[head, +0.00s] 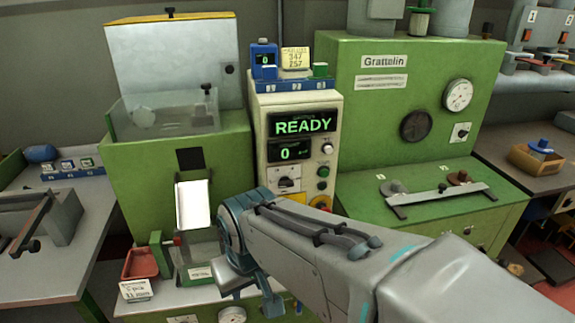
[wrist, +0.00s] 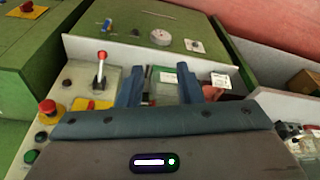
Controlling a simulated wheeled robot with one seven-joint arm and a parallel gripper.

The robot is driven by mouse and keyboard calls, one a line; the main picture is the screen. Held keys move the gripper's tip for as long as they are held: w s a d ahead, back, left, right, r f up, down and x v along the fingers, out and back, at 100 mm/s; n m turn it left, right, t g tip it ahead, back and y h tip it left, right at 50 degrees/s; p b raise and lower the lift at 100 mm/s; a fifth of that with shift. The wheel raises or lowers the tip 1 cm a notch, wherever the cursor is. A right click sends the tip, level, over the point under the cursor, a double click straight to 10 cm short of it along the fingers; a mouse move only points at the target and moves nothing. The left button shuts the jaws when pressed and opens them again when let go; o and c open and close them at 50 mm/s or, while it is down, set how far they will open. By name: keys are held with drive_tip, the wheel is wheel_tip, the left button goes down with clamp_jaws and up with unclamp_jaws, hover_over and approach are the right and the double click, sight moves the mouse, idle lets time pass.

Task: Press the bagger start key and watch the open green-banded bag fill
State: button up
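The cream control panel (head: 300,110) shows READY (head: 303,124) and a count of 0 (head: 290,152). Small green keys (head: 323,185) sit on its right side; their lettering is too small to read. Below the white chute (head: 193,206) stands a clear, green-edged holder with a label (head: 200,273); I cannot clearly make out the bag. My gripper (head: 252,293) points down in front of the machine, right of the chute and below the panel. In the wrist view its two fingers (wrist: 159,92) are apart with nothing held between them. A green button (wrist: 30,157) shows at lower left there.
A red-and-yellow stop button (head: 320,203) is close behind my arm; it also shows in the wrist view (wrist: 47,108). A red tray (head: 140,263) and a card (head: 138,290) are left of the chute. A green Grattelin machine (head: 385,125) stands at right.

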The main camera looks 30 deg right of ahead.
clamp_jaws()
idle(1.5)
